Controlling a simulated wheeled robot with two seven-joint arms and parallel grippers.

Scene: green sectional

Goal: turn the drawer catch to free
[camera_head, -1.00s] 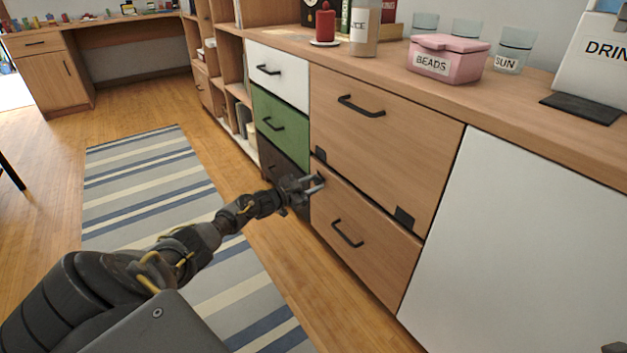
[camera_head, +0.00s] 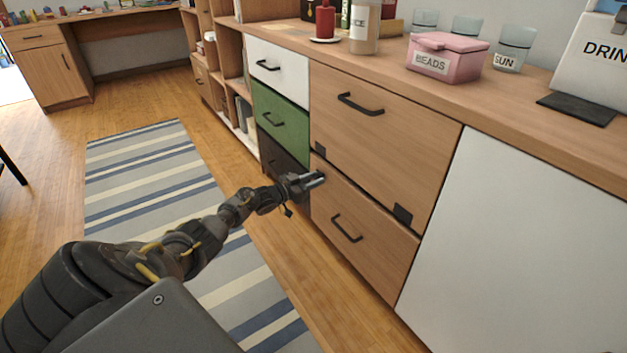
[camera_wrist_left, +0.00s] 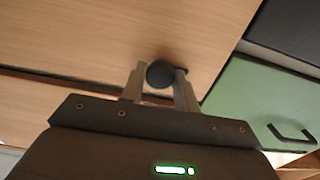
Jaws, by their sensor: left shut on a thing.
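The drawer catch, a dark round knob (camera_wrist_left: 160,74), sits on the wood front between my fingertips in the left wrist view. My left gripper (camera_head: 316,179) is shut on it, one finger on each side, and it also shows in the left wrist view (camera_wrist_left: 160,86). In the head view the gripper hides the knob, at the upper left of the lower wooden drawer (camera_head: 365,222). How far the catch is turned cannot be told. The drawer looks shut, its bar handle (camera_head: 346,229) free. My right gripper is not in view.
Above is a larger wooden drawer (camera_head: 385,135) with dark corner pieces. White (camera_head: 275,72), green (camera_head: 280,120) and dark drawers stand to the left, a white panel (camera_head: 510,240) to the right. A pink beads box (camera_head: 447,58) stands on top.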

